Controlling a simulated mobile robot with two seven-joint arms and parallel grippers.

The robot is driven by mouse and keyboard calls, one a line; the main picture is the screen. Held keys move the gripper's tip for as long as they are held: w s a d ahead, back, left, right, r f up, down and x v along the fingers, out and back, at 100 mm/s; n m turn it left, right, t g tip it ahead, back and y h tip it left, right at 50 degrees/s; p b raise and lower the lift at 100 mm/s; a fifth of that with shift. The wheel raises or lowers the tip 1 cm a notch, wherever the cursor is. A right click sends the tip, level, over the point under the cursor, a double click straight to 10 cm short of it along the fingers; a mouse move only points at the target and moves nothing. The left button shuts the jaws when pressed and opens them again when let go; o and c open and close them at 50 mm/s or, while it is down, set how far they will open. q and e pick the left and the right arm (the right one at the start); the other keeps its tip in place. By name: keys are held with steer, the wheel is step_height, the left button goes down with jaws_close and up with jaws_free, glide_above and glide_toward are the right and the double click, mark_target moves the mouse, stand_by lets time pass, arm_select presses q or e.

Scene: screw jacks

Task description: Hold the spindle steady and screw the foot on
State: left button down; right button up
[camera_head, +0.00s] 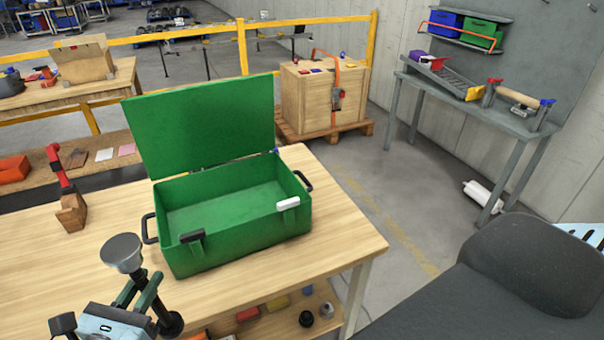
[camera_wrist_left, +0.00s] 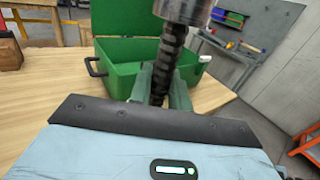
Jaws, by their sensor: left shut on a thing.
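My left gripper (camera_head: 142,284) is shut on the dark threaded spindle (camera_wrist_left: 168,65) and holds it tilted above the front of the table. A grey metal disc with a cone-shaped neck (camera_head: 122,252) sits at the spindle's upper end. In the left wrist view, a shiny metal part (camera_wrist_left: 187,8) shows around the spindle's top, cut off by the picture edge. A wide black end (camera_head: 171,323) shows below the fingers in the head view. I cannot tell whether the disc is the foot or the spindle's own head. My right gripper is not in view.
An open green box (camera_head: 240,242) stands on the wooden table (camera_head: 335,232), its lid (camera_head: 205,125) up and its inside empty where visible. A red-and-wood tool (camera_head: 68,205) stands at the left. The table right of the box is clear. A grey workbench (camera_head: 420,85) stands at the back right.

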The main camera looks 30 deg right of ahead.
arm_select(q)
steer(key=shift+r, duration=0.25)
steer(key=shift+r, duration=0.25)
steer(key=s+a+n+t+y, duration=0.2)
steer(key=s+a+n+y, duration=0.1)
steer(key=a, duration=0.5)
steer(key=s+a+f+n+t+y, duration=0.1)
steer(key=s+a+n+t+y, duration=0.1)
steer(key=a+n+y, duration=0.3)
steer(key=s+a+y, duration=0.1)
steer(key=a+y, duration=0.2)
steer(key=shift+f+y, duration=0.25)
steer(key=shift+y, duration=0.05)
